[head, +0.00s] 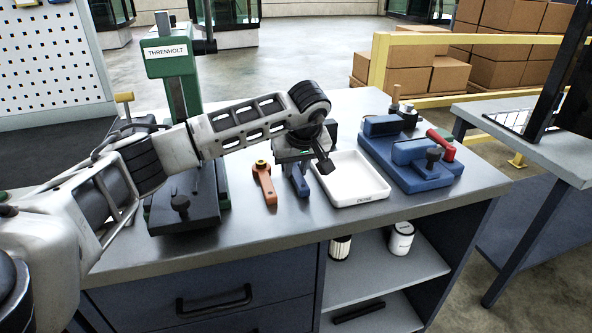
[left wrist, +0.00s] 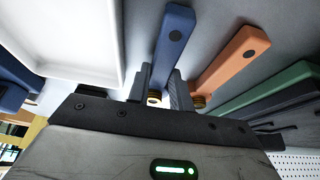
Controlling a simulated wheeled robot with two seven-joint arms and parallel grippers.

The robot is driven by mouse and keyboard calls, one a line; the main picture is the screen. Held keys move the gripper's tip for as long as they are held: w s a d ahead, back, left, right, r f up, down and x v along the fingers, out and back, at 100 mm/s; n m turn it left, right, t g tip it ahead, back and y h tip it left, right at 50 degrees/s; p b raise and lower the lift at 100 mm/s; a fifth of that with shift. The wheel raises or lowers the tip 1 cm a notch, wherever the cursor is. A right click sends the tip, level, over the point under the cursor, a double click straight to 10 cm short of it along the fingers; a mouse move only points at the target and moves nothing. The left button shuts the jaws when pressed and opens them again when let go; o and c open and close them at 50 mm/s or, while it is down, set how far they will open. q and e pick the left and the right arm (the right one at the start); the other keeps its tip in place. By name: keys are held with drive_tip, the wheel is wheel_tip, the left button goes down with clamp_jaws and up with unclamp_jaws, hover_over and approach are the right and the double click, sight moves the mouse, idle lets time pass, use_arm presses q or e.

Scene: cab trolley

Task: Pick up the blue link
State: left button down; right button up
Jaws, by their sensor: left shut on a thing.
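The blue link (head: 300,186) is on the workbench between the orange link and the white tray; its near end shows below my left gripper (head: 293,162). In the left wrist view the blue link (left wrist: 174,40) runs between the two fingers of my left gripper (left wrist: 161,85), which is shut on it. A brass-coloured ring shows at its end by the fingers. Whether the link touches the bench top or is slightly raised I cannot tell. My right gripper is in neither view.
The orange link (head: 264,184) lies close to the left of the blue one. The white tray (head: 372,198) is close on the right and looks empty. A blue vise-like fixture (head: 428,176) stands further right. A green press (head: 172,62) stands behind at the left.

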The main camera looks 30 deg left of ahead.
sight(295, 168)
use_arm(q)
drive_tip(key=shift+w+r, duration=0.1)
drive_tip(key=shift+r, duration=0.45)
drive_tip(key=v, duration=0.3)
drive_tip(key=shift+a, duration=0.2)
drive_tip(key=s+d+r+p, duration=0.1)
drive_tip(key=s+d+r, duration=0.7)
drive_tip(key=s+r, duration=0.2)
drive_tip(key=shift+s+r+p, duration=0.2)
drive_tip(key=shift+r+p, duration=0.1)
drive_tip(key=shift+r, duration=0.2)
